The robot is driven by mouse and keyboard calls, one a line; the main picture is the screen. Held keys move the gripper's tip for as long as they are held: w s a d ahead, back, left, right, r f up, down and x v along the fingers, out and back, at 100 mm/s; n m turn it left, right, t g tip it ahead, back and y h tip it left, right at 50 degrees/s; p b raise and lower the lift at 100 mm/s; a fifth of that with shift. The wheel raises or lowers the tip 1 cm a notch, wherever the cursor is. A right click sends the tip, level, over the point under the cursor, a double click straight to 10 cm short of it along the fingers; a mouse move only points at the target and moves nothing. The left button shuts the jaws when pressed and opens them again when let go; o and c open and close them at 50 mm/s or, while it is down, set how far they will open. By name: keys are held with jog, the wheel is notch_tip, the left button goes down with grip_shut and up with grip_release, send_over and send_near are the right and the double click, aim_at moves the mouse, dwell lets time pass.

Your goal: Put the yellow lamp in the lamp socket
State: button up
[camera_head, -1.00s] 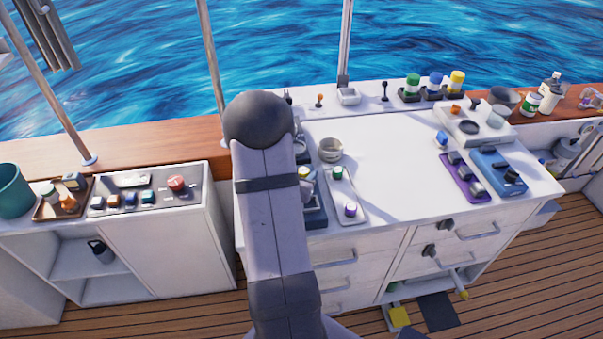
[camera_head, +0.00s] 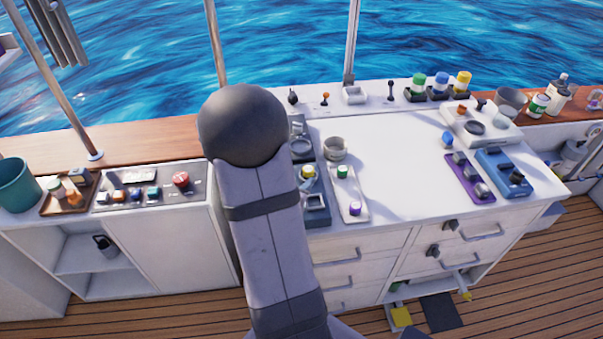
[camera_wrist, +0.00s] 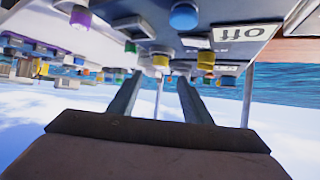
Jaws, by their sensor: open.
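A yellow round-topped piece (camera_head: 308,172), which looks like the yellow lamp, sits on a dark blue panel (camera_head: 318,218) at the worktop's left end, partly behind my arm. I cannot tell which part of the panel is the lamp socket. My gripper is hidden behind my arm in the head view.
A pale tray (camera_head: 350,190) holds a green piece (camera_head: 342,171) and a purple piece (camera_head: 355,208). A metal cup (camera_head: 335,149) stands behind it. Green, blue and yellow-topped jars (camera_head: 462,82) stand at the back. The white worktop's middle (camera_head: 400,165) is clear.

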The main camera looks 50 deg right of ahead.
jog(key=p, duration=0.1)
jog(key=r+p, duration=0.1)
jog(key=p, duration=0.1)
jog(key=shift+a+r, duration=0.2)
jog(key=shift+a, duration=0.15)
jog(key=shift+a+p, duration=0.1)
jog(key=shift+p, duration=0.65)
jog(key=p, duration=0.2)
jog(key=a+p, duration=0.1)
jog(key=p, duration=0.1)
jog(key=shift+s+r, duration=0.15)
jog(key=shift+r, duration=0.05)
jog(key=shift+s+a+f+p, duration=0.15)
jog(key=shift+a+p, duration=0.1)
jog(key=shift+p, duration=0.65)
